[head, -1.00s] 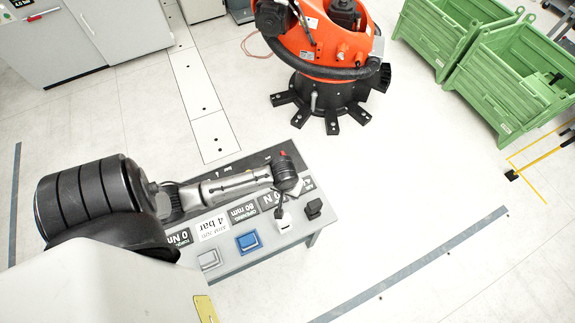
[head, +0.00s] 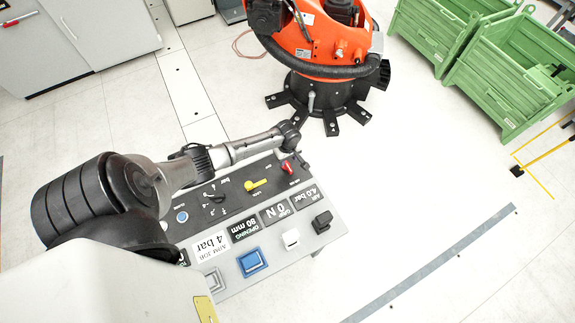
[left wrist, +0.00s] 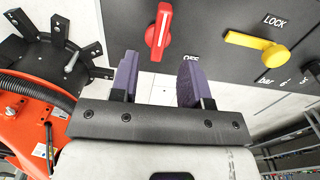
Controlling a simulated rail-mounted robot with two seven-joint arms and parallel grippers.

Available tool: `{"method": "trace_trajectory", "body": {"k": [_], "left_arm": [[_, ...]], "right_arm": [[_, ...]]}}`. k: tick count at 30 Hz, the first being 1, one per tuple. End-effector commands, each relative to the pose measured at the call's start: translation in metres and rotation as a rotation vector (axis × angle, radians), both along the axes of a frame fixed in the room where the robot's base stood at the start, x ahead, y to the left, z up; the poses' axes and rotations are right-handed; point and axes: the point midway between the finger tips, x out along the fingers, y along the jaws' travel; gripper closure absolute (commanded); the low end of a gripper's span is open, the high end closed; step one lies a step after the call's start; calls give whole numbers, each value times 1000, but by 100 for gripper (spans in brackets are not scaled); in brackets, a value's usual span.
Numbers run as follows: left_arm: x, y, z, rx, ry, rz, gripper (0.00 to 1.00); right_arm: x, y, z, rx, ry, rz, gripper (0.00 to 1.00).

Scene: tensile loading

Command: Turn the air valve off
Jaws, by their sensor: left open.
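The air valve appears to be the red handle (head: 287,167) at the far right corner of the console's dark panel. In the left wrist view the red handle (left wrist: 159,25) has a white line along it and lies lengthwise, roughly up and down the picture. An "OFF" label is beside its lower end, partly covered by a finger. My left gripper (left wrist: 157,70) is open, with its two purple fingers apart and nothing between them. The fingers are close to the handle but do not visibly enclose it. My right gripper is in neither view.
A yellow lever (head: 257,184) marked LOCK sits beside the red handle; it also shows in the left wrist view (left wrist: 262,46). An orange robot (head: 320,45) stands behind.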

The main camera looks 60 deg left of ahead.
Motion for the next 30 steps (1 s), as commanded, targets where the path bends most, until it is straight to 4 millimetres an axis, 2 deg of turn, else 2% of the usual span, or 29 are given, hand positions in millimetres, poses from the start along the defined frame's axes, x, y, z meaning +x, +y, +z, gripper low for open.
{"method": "trace_trajectory", "body": {"k": [1,6,12,25,30], "left_arm": [[0,0,-11,0,2,1,57],[0,-1,-35,-1,1,-1,57],[0,0,-50,0,0,-1,57],[0,0,-55,0,0,-2,57],[0,0,-55,0,0,-2,73]], "right_arm": [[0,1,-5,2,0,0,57],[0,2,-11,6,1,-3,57],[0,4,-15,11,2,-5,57],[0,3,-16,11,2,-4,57],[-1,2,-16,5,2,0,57]]}}
